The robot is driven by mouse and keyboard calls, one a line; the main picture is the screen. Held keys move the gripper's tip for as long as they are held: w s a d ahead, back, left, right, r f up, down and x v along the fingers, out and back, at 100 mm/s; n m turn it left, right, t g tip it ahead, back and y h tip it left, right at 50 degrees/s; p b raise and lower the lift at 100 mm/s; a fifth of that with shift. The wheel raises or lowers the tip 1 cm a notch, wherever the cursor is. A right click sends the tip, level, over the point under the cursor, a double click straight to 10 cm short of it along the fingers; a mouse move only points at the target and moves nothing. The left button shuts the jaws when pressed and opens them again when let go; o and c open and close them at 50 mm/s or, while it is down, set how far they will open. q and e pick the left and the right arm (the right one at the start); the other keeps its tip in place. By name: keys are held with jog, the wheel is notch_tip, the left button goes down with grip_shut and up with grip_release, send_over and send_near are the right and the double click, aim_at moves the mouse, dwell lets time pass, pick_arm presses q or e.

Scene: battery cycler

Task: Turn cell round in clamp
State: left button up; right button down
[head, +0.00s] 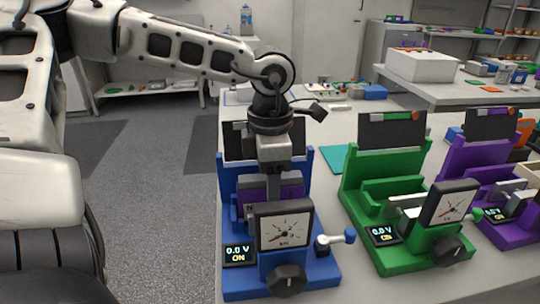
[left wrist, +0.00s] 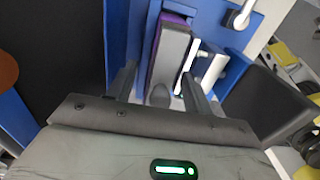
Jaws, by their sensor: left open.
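The blue clamp (head: 280,285) stands at the near left of the table, with a dial gauge (head: 284,225), a black knob and a display reading 0.0 V ON. A cell (head: 292,192) with a purple face and grey edge stands upright in it, partly hidden by the gauge and my gripper. In the left wrist view the cell (left wrist: 170,58) lies between the finger lines. My left gripper (head: 273,187) points down over the blue clamp; it also shows in the left wrist view (left wrist: 158,88). It is open, its fingers apart around the cell's near end. My right gripper is not visible.
A green clamp (head: 380,190) and a purple clamp (head: 468,165) stand to the right, both with displays. The blue clamp's lever (head: 336,240) sticks out to its right. A teal mat (head: 334,158) lies behind. A white box (head: 422,64) stands on the back table.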

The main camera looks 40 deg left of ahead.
pick_arm(q)
jog(key=shift+f, duration=0.6)
grip_shut()
jog(key=shift+r, duration=0.1)
jog(key=shift+r+p, duration=2.15)
jog(key=shift+r, duration=1.85)
jog(key=shift+w, duration=0.1)
